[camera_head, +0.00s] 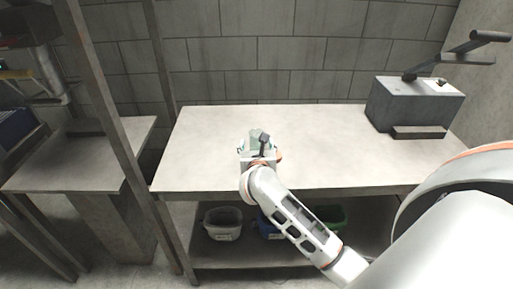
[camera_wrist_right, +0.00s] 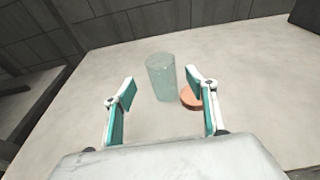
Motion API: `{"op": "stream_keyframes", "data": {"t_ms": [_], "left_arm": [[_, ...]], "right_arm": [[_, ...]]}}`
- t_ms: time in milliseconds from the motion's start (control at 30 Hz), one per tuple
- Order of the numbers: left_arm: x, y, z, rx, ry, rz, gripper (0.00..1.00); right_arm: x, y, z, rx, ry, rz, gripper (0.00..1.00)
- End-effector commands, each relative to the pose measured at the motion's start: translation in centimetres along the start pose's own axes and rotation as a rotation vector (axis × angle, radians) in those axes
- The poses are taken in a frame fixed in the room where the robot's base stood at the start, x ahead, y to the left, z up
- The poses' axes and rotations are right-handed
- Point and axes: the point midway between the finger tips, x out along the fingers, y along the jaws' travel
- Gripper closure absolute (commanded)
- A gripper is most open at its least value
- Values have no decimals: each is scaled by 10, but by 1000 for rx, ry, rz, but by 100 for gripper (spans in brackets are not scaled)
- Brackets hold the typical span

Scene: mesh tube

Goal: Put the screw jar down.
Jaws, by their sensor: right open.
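The screw jar (camera_wrist_right: 161,78), a pale green see-through cylinder, stands upright on the worktable in the right wrist view. My right gripper (camera_wrist_right: 160,87) is open, with one finger on each side of the jar's line and a visible gap to each. Whether the fingertips reach past the jar's near side is hard to tell. In the head view the jar (camera_head: 259,137) shows small and partly hidden behind the right gripper (camera_head: 259,148). My left gripper is in neither view.
A copper-coloured disc (camera_wrist_right: 188,97) lies right of the jar, partly behind the right finger. A grey machine with a lever (camera_head: 415,105) stands at the worktable's (camera_head: 205,150) right end. Bins (camera_head: 222,224) sit on the shelf below. The tabletop's left side is clear.

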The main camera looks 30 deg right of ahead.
Motion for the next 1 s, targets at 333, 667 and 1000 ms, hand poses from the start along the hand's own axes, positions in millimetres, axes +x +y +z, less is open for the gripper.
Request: {"op": "stream_keyframes", "data": {"t_ms": [333, 667, 1000], "left_arm": [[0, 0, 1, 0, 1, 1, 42], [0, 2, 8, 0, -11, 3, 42], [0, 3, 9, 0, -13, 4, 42]], "right_arm": [[32, 1, -4, 26, 22, 5, 43], [74, -2, -7, 25, 21, 4, 43], [78, -2, -8, 25, 21, 5, 51]]}}
